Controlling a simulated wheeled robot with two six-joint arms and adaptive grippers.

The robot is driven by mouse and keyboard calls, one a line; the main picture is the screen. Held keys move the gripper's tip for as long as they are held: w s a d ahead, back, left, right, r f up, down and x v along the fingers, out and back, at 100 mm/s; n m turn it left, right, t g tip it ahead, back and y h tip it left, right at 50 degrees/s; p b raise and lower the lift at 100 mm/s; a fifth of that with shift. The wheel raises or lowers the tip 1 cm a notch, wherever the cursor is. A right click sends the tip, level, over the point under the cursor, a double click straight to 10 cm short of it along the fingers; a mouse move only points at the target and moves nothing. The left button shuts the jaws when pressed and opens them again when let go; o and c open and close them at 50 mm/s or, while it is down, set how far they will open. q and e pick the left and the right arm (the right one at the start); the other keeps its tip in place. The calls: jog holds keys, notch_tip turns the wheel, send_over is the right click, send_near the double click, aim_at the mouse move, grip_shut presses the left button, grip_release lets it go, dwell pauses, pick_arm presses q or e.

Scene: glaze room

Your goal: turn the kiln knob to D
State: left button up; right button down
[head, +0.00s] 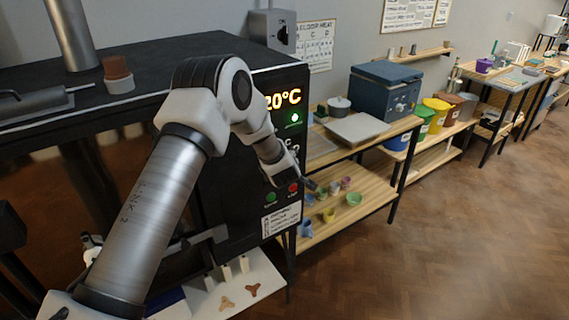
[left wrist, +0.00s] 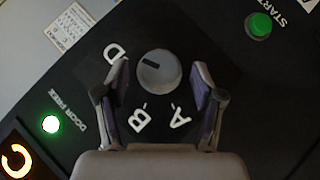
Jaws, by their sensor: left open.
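The grey round kiln knob (left wrist: 159,70) sits on the black kiln panel in the left wrist view. Its dark pointer mark faces up and left, roughly towards the white letter D (left wrist: 115,52). Letters B (left wrist: 139,120) and A (left wrist: 180,117) show below it; no C is visible there. My left gripper (left wrist: 160,78) is open, with one finger on each side of the knob and gaps visible. In the head view my left gripper (head: 308,184) is small at the panel's right side, and my arm hides the knob. My right gripper is not in view.
The green start button (left wrist: 261,24) is up and right of the knob. A lit green door lamp (left wrist: 51,124) is at lower left. In the head view, a red button (head: 293,187) lies close to the gripper. A wooden shelf (head: 330,235) with small pots stands right of the kiln.

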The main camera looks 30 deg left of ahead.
pick_arm(q)
jog(key=v, duration=1.1)
jog(key=shift+s+r, duration=0.25)
jog(key=shift+s, duration=0.05)
jog(key=shift+d, duration=0.1)
jog(key=s+d+f+m+g+h+b, duration=0.15)
jog(key=s+f, duration=0.25)
jog(key=f, duration=0.5)
jog(key=s+d+f+m+g+b, duration=0.1)
jog(key=s+d+f+b, duration=0.1)
jog(key=s+f, duration=0.5)
jog(key=s+d+f+m+g+h+b, duration=0.1)
jog(key=s+f+m+g+b, duration=0.1)
jog(key=f, duration=0.9)
jog(key=s+d+f+m+g+h+b, duration=0.2)
jog(key=s+d+f+m+g, duration=0.15)
jog(key=s+f, duration=0.65)
jog(key=s+d+m+g+h, duration=0.1)
jog(key=s+d+m, duration=0.2)
jog(key=s, duration=0.4)
jog(key=s+d+m+g+h, duration=0.1)
jog(key=s+d+m, duration=0.2)
jog(key=s+m, duration=0.3)
jog(key=shift+s+d+f, duration=0.2)
jog(key=shift+s+d, duration=0.1)
jog(key=shift+s, duration=0.25)
